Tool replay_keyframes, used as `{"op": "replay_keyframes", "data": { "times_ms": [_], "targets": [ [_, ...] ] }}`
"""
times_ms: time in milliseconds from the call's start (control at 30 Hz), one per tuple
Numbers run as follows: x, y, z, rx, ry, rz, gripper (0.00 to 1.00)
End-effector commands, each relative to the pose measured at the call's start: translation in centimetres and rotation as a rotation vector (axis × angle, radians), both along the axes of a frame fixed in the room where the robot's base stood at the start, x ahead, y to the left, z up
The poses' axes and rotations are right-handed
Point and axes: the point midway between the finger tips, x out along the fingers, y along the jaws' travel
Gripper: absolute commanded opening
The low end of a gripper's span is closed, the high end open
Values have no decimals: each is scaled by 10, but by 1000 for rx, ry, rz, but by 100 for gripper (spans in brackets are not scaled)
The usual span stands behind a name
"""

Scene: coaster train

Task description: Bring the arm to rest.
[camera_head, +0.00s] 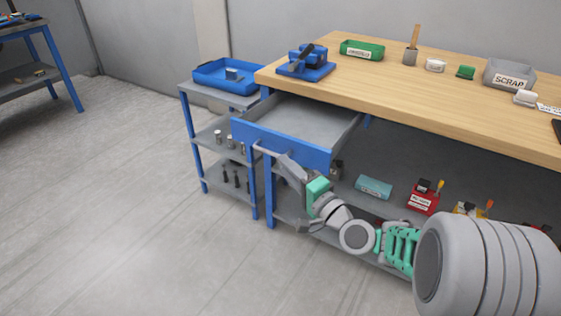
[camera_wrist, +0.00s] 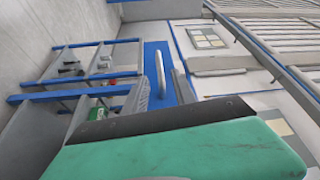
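My arm reaches in from the lower right of the head view. My gripper (camera_head: 278,157) is in front of the pulled-out drawer (camera_head: 290,141) under the wooden workbench. The drawer has a blue front and looks empty inside. In the wrist view, the two grey fingers of my gripper (camera_wrist: 163,92) stand apart. The light grey drawer handle (camera_wrist: 160,72) shows in the gap between them, with the blue drawer front behind. I cannot tell whether a finger touches the handle. My gripper appears to hold nothing.
The workbench (camera_head: 405,83) carries a blue vise (camera_head: 306,63), a green bin (camera_head: 362,49) and a grey scrap bin (camera_head: 508,75). A shelf cart with a blue tray (camera_head: 227,77) stands left of the drawer. Boxes sit on the shelf below. The floor at left is clear.

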Motion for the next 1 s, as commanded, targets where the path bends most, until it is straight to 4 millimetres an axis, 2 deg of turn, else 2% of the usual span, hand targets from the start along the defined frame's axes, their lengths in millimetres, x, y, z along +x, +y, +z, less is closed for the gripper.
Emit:
{"op": "replay_keyframes", "data": {
  "times_ms": [267, 367, 467, 533, 600, 667, 767, 800, 900, 1000],
  "targets": [
    [0, 0, 0, 0, 0, 1, 32],
    [-1, 3, 6, -27, -1, 11, 32],
    [-8, 17, 26, -175, 1, 63, 32],
    [-19, 26, 43, -369, 15, 122, 32],
    [-35, 25, 60, -613, 50, 188, 32],
    [-52, 11, 73, -823, 101, 237, 32],
    [-88, -31, 102, -1122, 226, 297, 32],
    [-105, -51, 117, -1220, 289, 316, 32],
    [-150, -97, 151, -1385, 453, 349, 32],
    [-184, -124, 171, -1452, 575, 369, 32]
  ]
}}
